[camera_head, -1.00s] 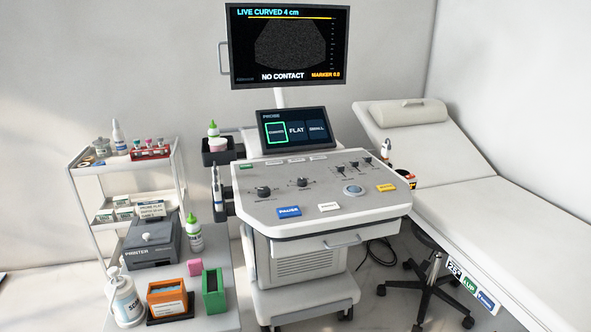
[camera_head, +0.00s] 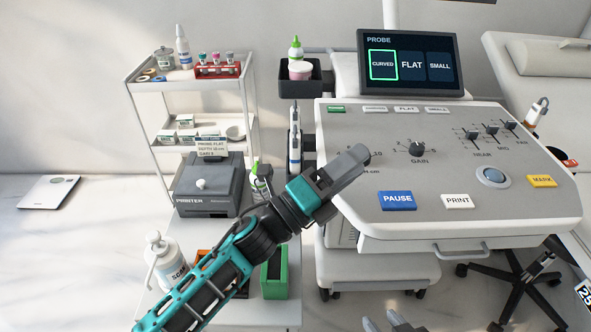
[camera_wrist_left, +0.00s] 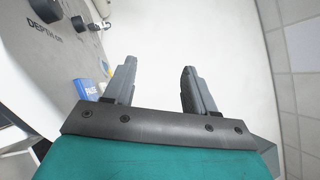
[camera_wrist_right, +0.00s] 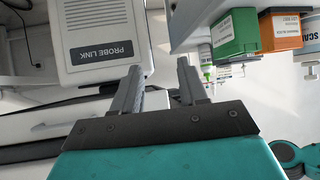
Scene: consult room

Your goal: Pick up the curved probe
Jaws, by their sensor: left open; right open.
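White probes (camera_head: 294,152) stand upright in holders at the cart's left side, partly hidden. Another white probe (camera_head: 537,112) hangs at the cart's right side. I cannot tell by shape which one is the curved probe. My left gripper (camera_head: 352,164) is open and empty, in front of the control panel's left edge, right of and below the left probes. Its open fingers show in the left wrist view (camera_wrist_left: 157,78). My right gripper (camera_head: 393,322) is low at the bottom edge, in front of the cart; its fingers are open and empty in the right wrist view (camera_wrist_right: 159,80).
The console (camera_head: 450,165) has a touch screen (camera_head: 412,88) with CURVED outlined in green. A dark tray (camera_head: 301,84) with a green-capped bottle is above the left probes. A printer (camera_head: 209,190), soap bottle (camera_head: 165,262) and green box (camera_head: 275,274) stand on the left side table.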

